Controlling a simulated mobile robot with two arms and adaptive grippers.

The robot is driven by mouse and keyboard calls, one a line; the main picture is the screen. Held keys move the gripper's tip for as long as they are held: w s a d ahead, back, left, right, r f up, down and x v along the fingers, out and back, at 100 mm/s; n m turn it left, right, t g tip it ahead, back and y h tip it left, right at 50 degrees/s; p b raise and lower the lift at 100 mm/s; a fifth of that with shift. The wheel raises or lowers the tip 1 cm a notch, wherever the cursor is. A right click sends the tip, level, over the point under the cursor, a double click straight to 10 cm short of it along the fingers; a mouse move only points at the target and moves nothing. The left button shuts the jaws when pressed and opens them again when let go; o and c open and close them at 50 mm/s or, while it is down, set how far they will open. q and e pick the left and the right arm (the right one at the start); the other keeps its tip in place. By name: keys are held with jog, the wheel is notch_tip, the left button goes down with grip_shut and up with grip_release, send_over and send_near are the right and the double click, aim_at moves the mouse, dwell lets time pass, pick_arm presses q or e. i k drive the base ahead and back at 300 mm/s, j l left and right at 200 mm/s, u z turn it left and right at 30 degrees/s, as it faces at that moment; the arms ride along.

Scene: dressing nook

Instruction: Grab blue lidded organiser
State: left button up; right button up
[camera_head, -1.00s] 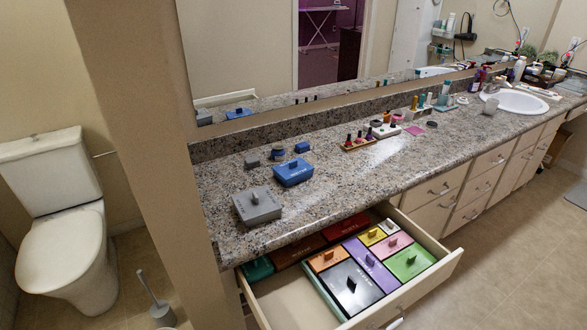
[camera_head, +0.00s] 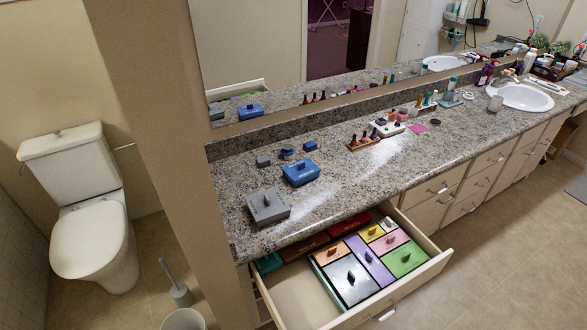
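The blue lidded organiser (camera_head: 300,172) is a low blue box with a knob on its lid. It sits on the granite counter (camera_head: 350,180), behind and to the right of a grey lidded box (camera_head: 267,205). Neither of my grippers shows in the head view.
An open drawer (camera_head: 436,263) below the counter holds several coloured lidded boxes, with a bare area at its left. Small blue and grey pieces lie behind the organiser. Nail polish bottles (camera_head: 360,142) stand to its right. A toilet (camera_head: 90,235) is at the left.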

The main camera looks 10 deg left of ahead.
aim_at(300, 172)
jog(key=i+j+u, duration=0.2)
jog(key=u, duration=0.2)
jog(key=i+j+u, duration=0.2)
jog(key=u, duration=0.2)
jog(key=i+j, duration=0.05)
jog(key=j, duration=0.05)
